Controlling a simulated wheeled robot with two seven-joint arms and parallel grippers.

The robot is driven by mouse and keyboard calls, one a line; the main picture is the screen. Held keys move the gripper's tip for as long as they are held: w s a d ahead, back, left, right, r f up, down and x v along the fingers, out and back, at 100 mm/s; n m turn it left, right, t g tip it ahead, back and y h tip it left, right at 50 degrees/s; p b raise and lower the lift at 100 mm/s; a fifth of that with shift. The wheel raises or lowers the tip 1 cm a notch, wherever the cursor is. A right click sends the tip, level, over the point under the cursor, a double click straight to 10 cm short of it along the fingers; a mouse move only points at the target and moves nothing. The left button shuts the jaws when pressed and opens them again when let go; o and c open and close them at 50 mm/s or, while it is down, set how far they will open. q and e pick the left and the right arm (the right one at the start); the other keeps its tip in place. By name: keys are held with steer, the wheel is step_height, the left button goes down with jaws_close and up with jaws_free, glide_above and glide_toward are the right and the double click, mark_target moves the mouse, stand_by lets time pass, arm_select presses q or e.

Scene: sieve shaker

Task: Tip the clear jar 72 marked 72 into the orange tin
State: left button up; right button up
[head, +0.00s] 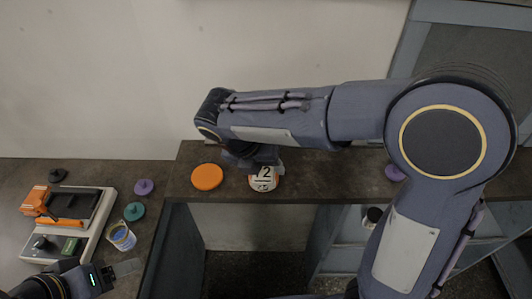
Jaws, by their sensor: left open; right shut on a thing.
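The jar marked 72 (264,184) is at the front edge of the dark raised shelf, its black number facing up on a pale face. My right gripper (259,163) is shut on it; the arm above hides the fingers and part of the jar. I cannot tell whether the jar touches the shelf. An orange round thing (207,177), perhaps the orange tin or its lid, is just left of the jar; its inside cannot be made out. My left gripper (124,268) is open at the lower left, near the lower counter's edge, away from both.
A white and orange machine (66,222) stands on the left counter. Beside it are a clear cup with blue contents (121,237), a teal disc (134,211) and a purple disc (144,187). Another purple disc (395,172) lies on the shelf, right. My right arm covers much of the shelf.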

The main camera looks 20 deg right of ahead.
steer(key=shift+s+f+n+g+y+p, duration=0.1)
steer(key=shift+n+g+y+p, duration=0.15)
steer(key=shift+g+p, duration=1.3)
steer(key=shift+s+f+n+g+y+p, duration=0.2)
steer(key=shift+g+p, duration=0.25)
steer(key=shift+p, duration=2.15)
steer(key=g+p, duration=0.1)
steer(key=p, duration=0.1)
steer(key=g+y+p, duration=0.1)
steer(key=g+p, duration=0.1)
steer(key=p, duration=0.1)
steer(key=shift+w+f+n, duration=0.1)
steer(key=shift+w+n, duration=0.1)
steer(key=shift+n, duration=0.15)
steer(key=shift+f+g, duration=0.15)
steer(key=shift+g, duration=0.55)
steer(key=shift+w+r+n+g+y, duration=0.25)
steer(key=shift+r+n+g+y, duration=0.1)
steer(key=shift+g, duration=0.65)
steer(key=shift+r, duration=0.15)
steer(key=shift+b, duration=0.3)
steer(key=shift+s+f+t+b, duration=0.2)
steer(key=shift+f+t+b, duration=0.2)
steer(key=shift+t+b, duration=0.55)
steer(key=shift+s+m+t+h+b, duration=0.15)
steer(key=shift+m+t+h+b, duration=0.4)
steer(key=shift+t, duration=0.4)
